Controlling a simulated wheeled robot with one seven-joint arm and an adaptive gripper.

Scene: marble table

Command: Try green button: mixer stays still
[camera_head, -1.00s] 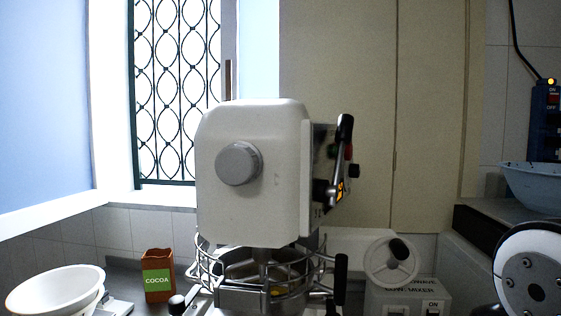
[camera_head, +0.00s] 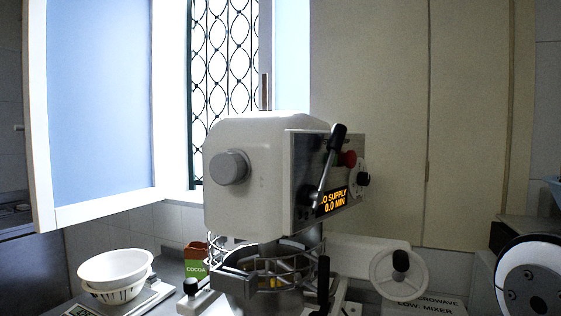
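The white mixer (camera_head: 258,178) stands in the middle of the view. Its control panel faces right. The lit orange display (camera_head: 331,202) reads "O SUPPLY 0.0 MIN", with its first letter cut off. A black-knobbed lever (camera_head: 328,160) crosses the panel. A red button (camera_head: 349,159) and a black knob (camera_head: 363,179) show beside it. The green button cannot be made out and may be behind the lever. The mixer's bowl (camera_head: 262,290) sits below the head, behind a wire guard (camera_head: 300,268). My gripper is not in view; a white and black round part of my arm shows at lower right.
White bowls (camera_head: 115,268) are stacked on a scale (camera_head: 82,311) at left. A cocoa box (camera_head: 195,266) stands behind the mixer. A handwheel (camera_head: 398,272) and a box lettered "MICROWAVE LOW-MIXER" (camera_head: 425,307) are at right. A blue bowl (camera_head: 556,188) shows at the right edge.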

